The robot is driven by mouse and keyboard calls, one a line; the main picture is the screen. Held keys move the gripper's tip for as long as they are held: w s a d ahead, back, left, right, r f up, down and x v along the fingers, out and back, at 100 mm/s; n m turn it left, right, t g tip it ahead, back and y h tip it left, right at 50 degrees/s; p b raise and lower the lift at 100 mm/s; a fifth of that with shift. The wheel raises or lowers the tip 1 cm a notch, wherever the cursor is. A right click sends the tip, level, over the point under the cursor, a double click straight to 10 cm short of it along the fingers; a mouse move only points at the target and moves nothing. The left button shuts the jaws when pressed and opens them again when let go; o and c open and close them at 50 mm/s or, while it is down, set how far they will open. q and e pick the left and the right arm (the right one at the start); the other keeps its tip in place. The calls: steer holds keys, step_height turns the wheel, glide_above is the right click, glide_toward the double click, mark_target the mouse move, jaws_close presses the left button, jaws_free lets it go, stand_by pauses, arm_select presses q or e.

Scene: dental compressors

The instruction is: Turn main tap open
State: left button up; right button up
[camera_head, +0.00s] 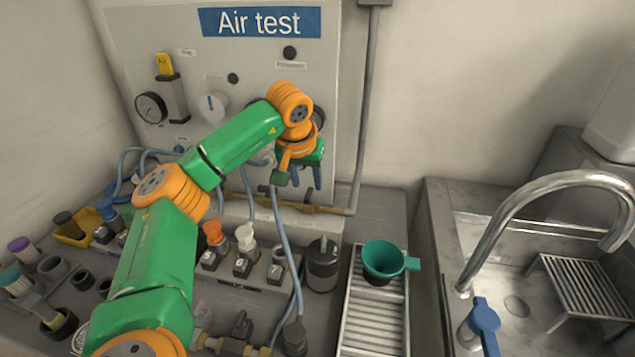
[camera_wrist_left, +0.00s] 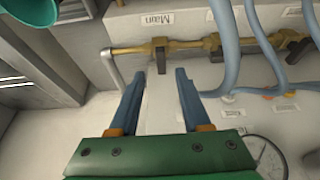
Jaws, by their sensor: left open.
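In the head view the brass pipe (camera_head: 330,209) runs along the foot of the grey panel, and the tap handle (camera_head: 307,198) is small there. My left gripper (camera_wrist_left: 160,72) is open and empty. In the head view the gripper (camera_head: 306,182) is right above the pipe, partly hidden by my wrist. My right gripper is out of view.
Blue-grey hoses (camera_wrist_left: 228,50) hang close to the right finger in the wrist view. The "Air test" panel (camera_head: 345,60) stands behind. A green funnel (camera_head: 384,259) sits over a slatted drain (camera_head: 372,325). A sink faucet (camera_head: 500,220) is at right. Fittings crowd the bench at left.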

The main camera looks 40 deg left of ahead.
mark_target(308, 194)
arm_select(q)
steer(key=x, duration=0.3)
steer(key=shift+s+a+f, duration=0.1)
steer(key=shift+a+f, duration=0.05)
steer(key=shift+f, duration=0.2)
steer(key=shift+w+f, duration=0.2)
steer(key=shift+w, duration=0.1)
steer(key=shift+s+r, duration=0.15)
steer(key=shift+s, duration=0.05)
jaws_close()
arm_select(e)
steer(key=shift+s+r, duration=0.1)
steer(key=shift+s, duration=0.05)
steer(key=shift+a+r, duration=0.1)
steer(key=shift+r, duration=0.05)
